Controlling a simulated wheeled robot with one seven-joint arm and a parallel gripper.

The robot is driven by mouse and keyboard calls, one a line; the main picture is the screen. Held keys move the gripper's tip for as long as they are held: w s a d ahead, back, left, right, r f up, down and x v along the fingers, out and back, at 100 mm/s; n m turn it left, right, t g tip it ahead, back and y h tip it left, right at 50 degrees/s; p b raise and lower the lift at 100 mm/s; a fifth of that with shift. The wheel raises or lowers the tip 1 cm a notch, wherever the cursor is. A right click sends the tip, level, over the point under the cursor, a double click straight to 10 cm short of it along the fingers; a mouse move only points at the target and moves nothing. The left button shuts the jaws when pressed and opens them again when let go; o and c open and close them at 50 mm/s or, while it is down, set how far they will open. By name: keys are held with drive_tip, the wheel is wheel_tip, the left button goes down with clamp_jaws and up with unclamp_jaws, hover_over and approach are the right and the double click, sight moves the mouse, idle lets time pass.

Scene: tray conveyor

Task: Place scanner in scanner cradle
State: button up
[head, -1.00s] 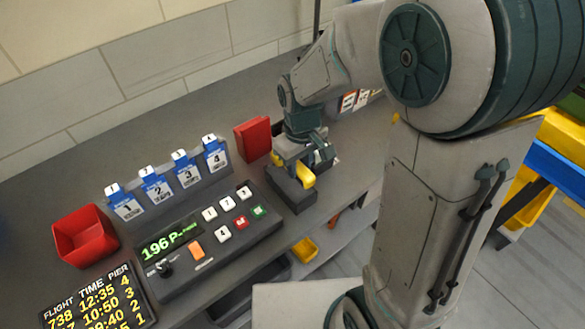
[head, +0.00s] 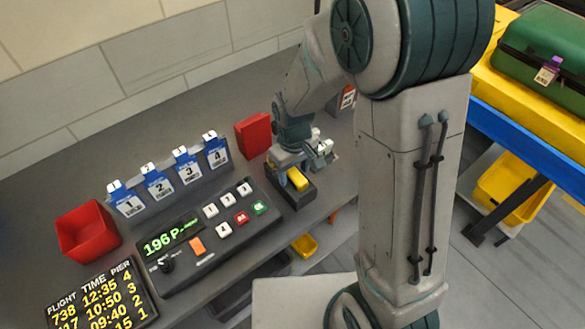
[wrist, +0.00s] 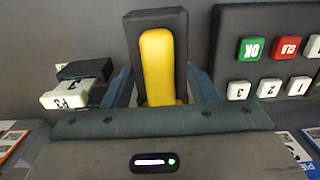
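The scanner (head: 299,180) has a yellow body and sits in or on the dark block-shaped scanner cradle (head: 305,198) at the right end of the counter. The wrist view shows the yellow scanner (wrist: 160,65) lengthwise against the dark block behind it; how deep it sits I cannot tell. My gripper (head: 292,166) is right above the cradle. In the wrist view my gripper (wrist: 161,85) has its two fingers apart, one on each side of the scanner, with narrow gaps visible. The scanner's near end is hidden by my gripper.
A keypad console (head: 210,230) lies left of the cradle. A red holder (head: 253,135) stands behind it. A white-and-dark block marked P3 (wrist: 75,90) is close beside my left finger. A row of numbered tags (head: 170,180) and a red bin (head: 86,230) are farther left.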

sight(294, 173)
wheel_tip(294, 173, up, 12)
drive_tip(key=s+d+r+m+t, duration=0.1)
drive_tip(key=s+d+r+m, duration=0.1)
drive_tip(key=s+d, duration=0.4)
drive_tip(key=s+d+r+m+t, duration=0.2)
drive_tip(key=s+d+r+m, duration=0.1)
drive_tip(key=s+d+m, duration=0.1)
drive_tip(key=s+d, duration=0.1)
drive_tip(key=s, duration=0.1)
drive_tip(key=shift+s+d+m, duration=0.35)
drive_tip(key=shift+s+m, duration=0.05)
drive_tip(key=c, duration=0.3)
drive_tip(key=shift+a, duration=0.1)
drive_tip(key=shift+c, duration=0.2)
